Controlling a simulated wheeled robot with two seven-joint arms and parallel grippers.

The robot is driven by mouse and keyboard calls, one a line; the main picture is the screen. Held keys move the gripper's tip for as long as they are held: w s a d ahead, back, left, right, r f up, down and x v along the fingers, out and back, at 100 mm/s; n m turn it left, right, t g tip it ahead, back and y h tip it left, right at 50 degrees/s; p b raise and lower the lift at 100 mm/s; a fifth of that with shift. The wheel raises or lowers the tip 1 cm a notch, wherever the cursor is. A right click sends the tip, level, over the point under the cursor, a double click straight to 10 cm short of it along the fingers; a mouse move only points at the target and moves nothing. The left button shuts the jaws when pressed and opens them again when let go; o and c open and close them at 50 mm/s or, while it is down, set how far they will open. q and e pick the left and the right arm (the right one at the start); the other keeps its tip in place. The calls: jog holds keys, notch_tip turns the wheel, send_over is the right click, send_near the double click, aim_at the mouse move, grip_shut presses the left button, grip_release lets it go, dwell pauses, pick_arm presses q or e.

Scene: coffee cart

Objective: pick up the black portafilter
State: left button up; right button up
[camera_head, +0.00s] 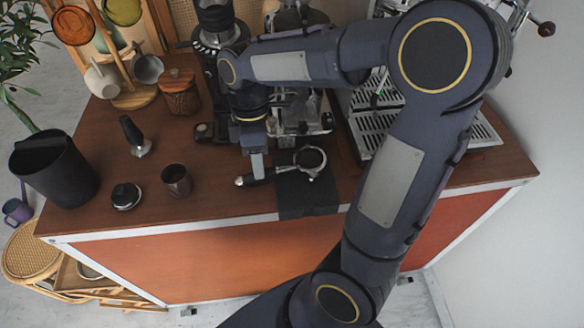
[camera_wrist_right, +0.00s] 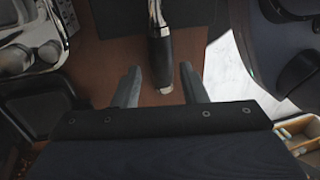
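The black portafilter (camera_head: 311,158) lies near the front edge of the counter in the head view. Its metal ring rests by a dark mat and its handle points left. In the right wrist view its black handle (camera_wrist_right: 160,58) runs between my two fingers, with the silver end cap toward me. My right gripper (camera_head: 258,172) is over the handle, pointing down. In the right wrist view the right gripper (camera_wrist_right: 160,78) is open, with a gap on both sides of the handle. It hides part of the handle in the head view. My left gripper is not in view.
A dark mat (camera_head: 303,195) hangs over the front edge. A dark cup (camera_head: 176,181), a round black tool (camera_head: 126,196) and a tamper (camera_head: 135,137) stand to the left. A grinder (camera_head: 213,25) and the espresso machine's drip tray (camera_head: 377,122) are behind and right.

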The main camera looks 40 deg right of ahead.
jog(key=f, duration=0.3)
jog(key=shift+s+a+f, duration=0.15)
jog(key=shift+s+f, duration=0.15)
jog(key=shift+s, duration=0.1)
grip_shut()
